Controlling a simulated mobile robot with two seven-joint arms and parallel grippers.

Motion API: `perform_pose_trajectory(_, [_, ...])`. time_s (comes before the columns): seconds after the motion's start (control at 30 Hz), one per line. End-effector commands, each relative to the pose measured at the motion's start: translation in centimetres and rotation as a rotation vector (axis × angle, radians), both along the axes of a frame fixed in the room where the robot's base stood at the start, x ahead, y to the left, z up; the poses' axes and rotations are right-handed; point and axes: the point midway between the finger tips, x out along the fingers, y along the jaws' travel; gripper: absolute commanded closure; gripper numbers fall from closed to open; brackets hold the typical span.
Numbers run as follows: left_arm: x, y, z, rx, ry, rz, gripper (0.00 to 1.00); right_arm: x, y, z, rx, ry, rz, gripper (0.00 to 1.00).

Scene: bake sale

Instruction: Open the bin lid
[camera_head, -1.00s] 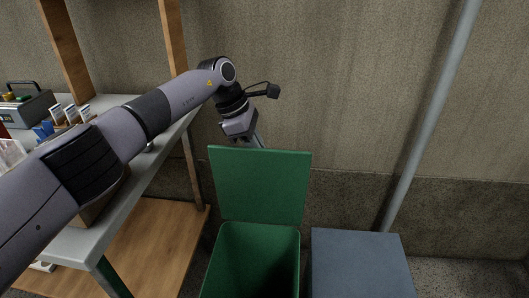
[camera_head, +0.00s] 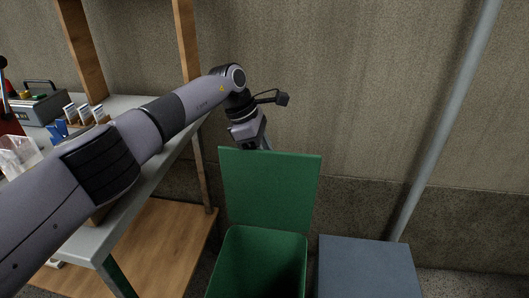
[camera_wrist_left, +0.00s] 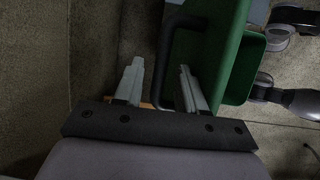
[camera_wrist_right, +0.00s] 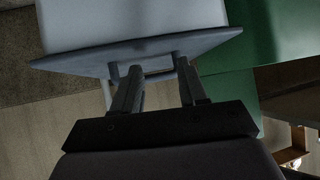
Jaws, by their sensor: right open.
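The green bin (camera_head: 232,262) stands at the lower middle of the head view, with its green lid (camera_head: 270,190) standing upright at the back. My left gripper (camera_head: 264,143) is behind the lid's top edge, its tips partly hidden. In the left wrist view its fingers (camera_wrist_left: 160,88) are apart, with the dark lid handle (camera_wrist_left: 164,65) between them, nearer the right finger. The bin (camera_wrist_left: 242,70) shows beyond. My right gripper (camera_wrist_right: 157,85) is open and empty in the right wrist view and outside the head view. Its tips are close to a blue-grey lid (camera_wrist_right: 135,55).
A blue-grey bin (camera_head: 368,268) with its lid down stands right of the green bin. A grey table (camera_head: 145,185) with goods is at left, under my left arm. A grey pole (camera_head: 440,125) leans at right before the wall. A wooden board (camera_head: 165,245) lies below the table.

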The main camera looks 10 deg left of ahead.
Motion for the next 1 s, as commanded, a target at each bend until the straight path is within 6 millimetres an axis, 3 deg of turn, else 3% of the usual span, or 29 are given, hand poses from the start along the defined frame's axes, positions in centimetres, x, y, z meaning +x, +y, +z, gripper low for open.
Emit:
perform_pose_trajectory(0.5, [-0.3, 2.5, 6.0, 0.002, -0.001, 0.001, 0.6, -0.7, -0.4, 0.1, -0.002, 0.02, -0.007, 0.57])
perform_pose_trajectory(1.0, [-0.4, 2.8, 7.1, 0.001, 0.0, 0.001, 0.6, -0.4, -0.4, 0.8, -0.004, 0.014, -0.007, 0.57])
